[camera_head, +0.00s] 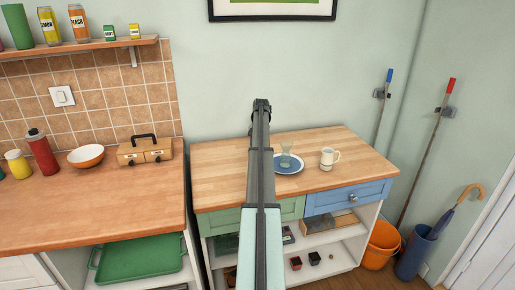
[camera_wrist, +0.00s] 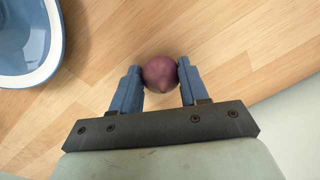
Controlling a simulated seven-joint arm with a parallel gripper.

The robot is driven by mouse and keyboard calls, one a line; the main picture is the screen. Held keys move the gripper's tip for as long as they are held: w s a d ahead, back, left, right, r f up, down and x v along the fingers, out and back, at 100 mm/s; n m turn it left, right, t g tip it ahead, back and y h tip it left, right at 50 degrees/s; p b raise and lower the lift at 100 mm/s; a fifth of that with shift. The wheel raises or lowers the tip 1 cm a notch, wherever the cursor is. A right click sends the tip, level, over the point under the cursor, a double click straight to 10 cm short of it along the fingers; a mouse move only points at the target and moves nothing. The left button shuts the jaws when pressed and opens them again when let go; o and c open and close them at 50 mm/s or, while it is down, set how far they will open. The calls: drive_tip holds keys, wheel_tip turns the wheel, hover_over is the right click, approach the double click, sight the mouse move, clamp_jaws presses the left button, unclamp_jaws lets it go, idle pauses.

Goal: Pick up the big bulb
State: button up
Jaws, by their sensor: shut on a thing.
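A round purple bulb (camera_wrist: 160,73), like an onion, sits between the two blue fingers of my gripper (camera_wrist: 159,85) in the wrist view. The fingers are shut on its left and right sides. Light wooden worktop lies behind the bulb; I cannot tell whether the bulb touches it. In the head view my arm runs up the middle and hides both my gripper and the bulb.
The worktop's (camera_head: 350,145) right end is clear.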

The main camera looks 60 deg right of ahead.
wheel_tip(320, 180, up, 9)
drive_tip(key=shift+r, duration=0.15)
drive_tip(key=shift+s+r, duration=0.2)
drive_tip(key=shift+r, duration=0.15)
drive_tip(key=s+a+r, duration=0.2)
drive_tip(key=s+r, duration=0.1)
drive_tip(key=s, duration=0.5)
drive_tip(key=s+a+r, duration=0.3)
drive_tip(key=s+r, duration=0.1)
drive_tip(key=s, duration=0.5)
drive_tip(key=shift+a, duration=0.15)
drive_tip(key=shift+f, duration=0.2)
drive_tip(key=shift+f, duration=1.35)
drive_tip(key=shift+f, duration=1)
idle(1.0)
